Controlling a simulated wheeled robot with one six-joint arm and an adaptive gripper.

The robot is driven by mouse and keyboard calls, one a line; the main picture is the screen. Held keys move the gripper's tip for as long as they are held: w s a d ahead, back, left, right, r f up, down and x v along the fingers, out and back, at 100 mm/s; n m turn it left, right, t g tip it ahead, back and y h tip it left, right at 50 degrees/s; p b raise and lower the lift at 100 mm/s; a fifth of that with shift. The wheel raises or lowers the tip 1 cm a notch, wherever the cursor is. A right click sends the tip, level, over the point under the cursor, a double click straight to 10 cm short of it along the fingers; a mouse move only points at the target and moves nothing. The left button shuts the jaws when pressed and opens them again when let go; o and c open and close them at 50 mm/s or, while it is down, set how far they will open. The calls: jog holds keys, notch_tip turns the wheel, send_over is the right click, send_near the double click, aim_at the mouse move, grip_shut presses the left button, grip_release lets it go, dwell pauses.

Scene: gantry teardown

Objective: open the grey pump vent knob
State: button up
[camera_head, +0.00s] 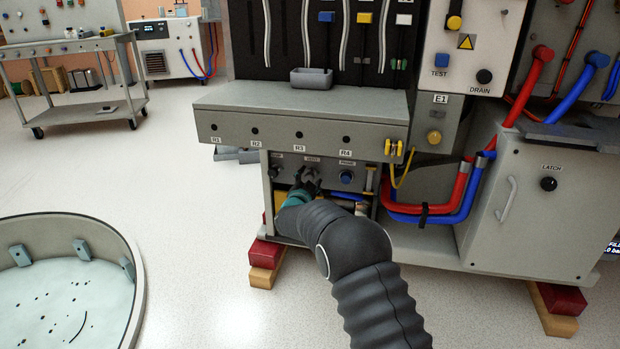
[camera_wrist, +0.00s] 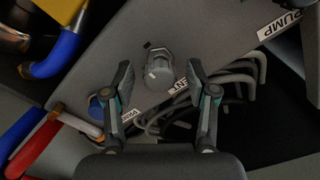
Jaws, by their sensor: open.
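The grey vent knob (camera_wrist: 158,70) sits on the grey pump panel (camera_wrist: 205,30). My gripper (camera_wrist: 160,80) is open, with one finger on each side of the knob. Small gaps seem to show between the pads and the knob; contact cannot be told. In the head view my gripper (camera_head: 306,186) is under the bench at the panel, partly covering the knob (camera_head: 309,173). The VENT label (camera_wrist: 181,87) is partly hidden by a finger.
A blue knob (camera_head: 347,177) under the PRIME label is right of the vent knob. A dark knob (camera_head: 274,171) is at its left. The bench ledge (camera_head: 300,105) overhangs the panel. Red hoses (camera_head: 455,195) and blue hoses (camera_head: 468,200) run at the right.

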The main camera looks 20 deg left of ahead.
jog(key=shift+w, duration=0.45)
grip_shut()
jog(key=shift+a, duration=0.1)
